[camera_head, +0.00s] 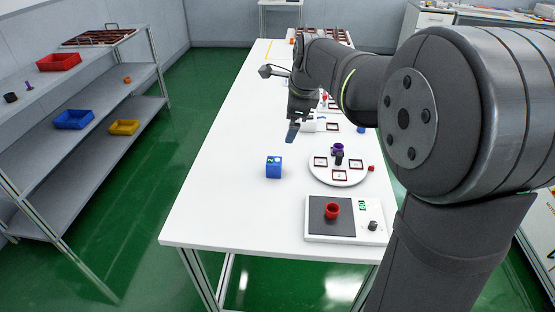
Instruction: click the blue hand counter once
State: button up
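The blue hand counter (274,168) is a small blue block with a pale mark near its top. It stands upright on the white table, left of the round white plate. My gripper (292,133) points down above the table, farther back and slightly right of the counter. It is apart from the counter, with clear space between them. A slate-blue flat tip shows at its lower end; I cannot tell whether this is a finger or something held. The finger gap is not visible, so open or shut cannot be told.
A round white plate (338,178) with small dark-red frames and a purple piece lies right of the counter. A scale (319,234) bearing a red cup (332,210) is at the front. The table (215,205) is clear left of the counter. Shelves (75,150) stand left.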

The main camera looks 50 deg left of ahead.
jog(key=shift+v, duration=1.2)
jog(key=shift+c, duration=0.4)
